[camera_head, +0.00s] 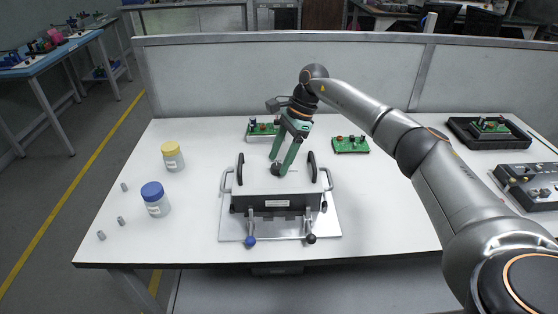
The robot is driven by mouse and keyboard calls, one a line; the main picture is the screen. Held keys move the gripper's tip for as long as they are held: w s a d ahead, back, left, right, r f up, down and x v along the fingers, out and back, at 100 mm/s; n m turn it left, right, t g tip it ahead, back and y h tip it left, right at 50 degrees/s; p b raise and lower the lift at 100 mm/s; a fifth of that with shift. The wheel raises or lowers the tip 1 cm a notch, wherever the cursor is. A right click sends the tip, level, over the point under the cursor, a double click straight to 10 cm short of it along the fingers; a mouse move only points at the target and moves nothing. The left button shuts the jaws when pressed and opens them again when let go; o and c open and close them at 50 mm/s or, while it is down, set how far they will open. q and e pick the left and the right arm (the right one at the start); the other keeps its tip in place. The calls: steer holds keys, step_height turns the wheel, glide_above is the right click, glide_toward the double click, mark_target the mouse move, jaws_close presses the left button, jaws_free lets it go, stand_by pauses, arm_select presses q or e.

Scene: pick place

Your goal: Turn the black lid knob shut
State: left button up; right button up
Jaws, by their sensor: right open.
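A white box-like device with a lid (257,184) stands on a metal plate (232,229) in the middle of the white table. The black lid knob (276,170) sits on top of the lid. My right gripper (281,168) reaches down over the lid from the right with green fingers. Its fingers are open, with their tips at the knob, one on each side as far as I can see. Whether they touch it I cannot tell. My left gripper is not in view.
Two black upright handles stand on the lid, with metal side handles beside it. A yellow-capped jar (172,157) and a blue-capped jar (156,200) stand at left. Green circuit boards (349,145) lie behind. A low partition (210,80) borders the table.

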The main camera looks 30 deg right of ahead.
steer(key=v, duration=1.1)
steer(key=shift+s+d, duration=0.1)
